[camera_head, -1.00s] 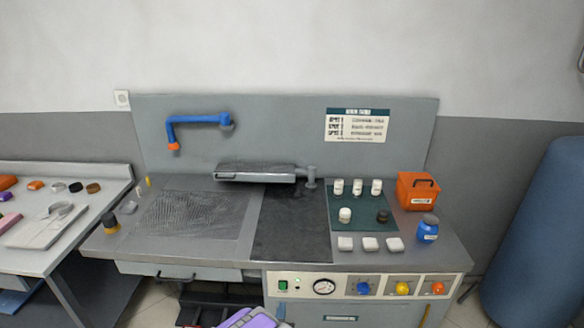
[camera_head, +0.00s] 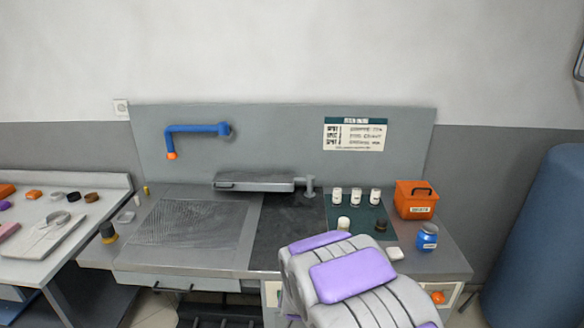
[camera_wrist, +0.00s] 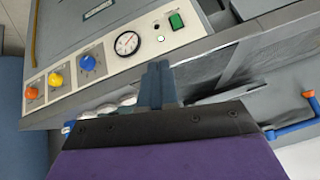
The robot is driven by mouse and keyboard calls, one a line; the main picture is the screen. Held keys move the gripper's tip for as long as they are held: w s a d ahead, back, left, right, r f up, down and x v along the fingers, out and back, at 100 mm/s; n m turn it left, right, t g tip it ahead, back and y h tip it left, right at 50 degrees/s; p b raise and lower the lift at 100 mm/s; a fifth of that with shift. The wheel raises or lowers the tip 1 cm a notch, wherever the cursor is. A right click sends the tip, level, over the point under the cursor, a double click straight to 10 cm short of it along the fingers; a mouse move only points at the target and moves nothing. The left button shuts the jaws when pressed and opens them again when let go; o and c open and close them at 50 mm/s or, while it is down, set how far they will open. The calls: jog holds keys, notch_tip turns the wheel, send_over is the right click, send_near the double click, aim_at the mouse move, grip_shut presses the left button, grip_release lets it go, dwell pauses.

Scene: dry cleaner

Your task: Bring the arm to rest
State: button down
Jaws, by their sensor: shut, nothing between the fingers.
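My gripper (camera_wrist: 158,72) shows in the wrist view as two blue-grey fingers close together, with nothing between them. In that view it is in front of the workbench's control panel, which appears upside down. In the head view my grey arm with purple panels rises from the bottom edge, right of the middle. It covers part of the bench's front and control panel. The gripper's fingers cannot be made out in the head view.
The workbench (camera_head: 90,256) holds a mesh plate (camera_head: 190,228), a hinged grey press arm (camera_head: 253,183), white bottles on a green mat (camera_head: 372,212), an orange box (camera_head: 416,200) and a blue jar (camera_head: 427,237). A blue swing arm (camera_head: 195,129) is on the backboard. A side table (camera_head: 25,262) stands left.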

jog(key=s+d+r+n+g, duration=0.1)
jog(key=s+d+r+g, duration=0.2)
jog(key=s, duration=1)
jog(key=s+d+r+g, duration=0.3)
jog(key=s+d+r, duration=0.2)
jog(key=s, duration=0.8)
jog(key=s+d+r+n+g, duration=0.1)
jog(key=s+d+r+g, duration=0.2)
jog(key=s, duration=1)
notch_tip(320, 180, up, 6)
jog(key=shift+s+d+f+n+h, duration=0.2)
jog(key=shift+d+n+h, duration=0.1)
jog(key=shift+d, duration=0.65)
jog(key=c, duration=1.8)
grip_release()
jog(key=shift+w, duration=0.1)
